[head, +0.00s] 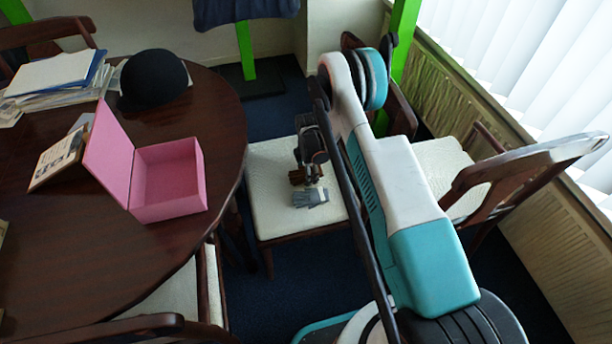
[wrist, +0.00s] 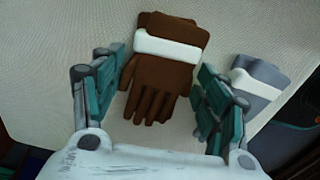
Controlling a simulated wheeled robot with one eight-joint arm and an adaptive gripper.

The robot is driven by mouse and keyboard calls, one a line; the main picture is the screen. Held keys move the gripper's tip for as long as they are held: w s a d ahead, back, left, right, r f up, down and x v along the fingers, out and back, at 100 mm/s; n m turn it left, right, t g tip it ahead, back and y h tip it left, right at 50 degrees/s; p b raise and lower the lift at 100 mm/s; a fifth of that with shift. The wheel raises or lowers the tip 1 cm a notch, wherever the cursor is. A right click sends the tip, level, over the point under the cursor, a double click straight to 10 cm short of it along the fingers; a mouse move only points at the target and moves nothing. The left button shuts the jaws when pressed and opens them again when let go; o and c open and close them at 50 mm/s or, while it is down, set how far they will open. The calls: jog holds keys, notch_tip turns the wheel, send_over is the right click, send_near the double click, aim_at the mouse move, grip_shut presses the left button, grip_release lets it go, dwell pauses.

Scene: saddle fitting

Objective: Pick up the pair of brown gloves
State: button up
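The pair of brown gloves (wrist: 160,80) lies flat on the cream seat of a chair (head: 268,190), with a white band across the cuffs. In the wrist view my gripper (wrist: 165,110) is open, with one finger on each side of the brown gloves.
The grey gloves (head: 310,197) lie close to my gripper on the same seat. A dark round table (head: 90,250) stands to the left with an open pink box (head: 168,180), a black hat (head: 152,80) and papers (head: 60,75). Another chair (head: 440,170) stands to the right.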

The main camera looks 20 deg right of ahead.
jog(key=c, duration=0.7)
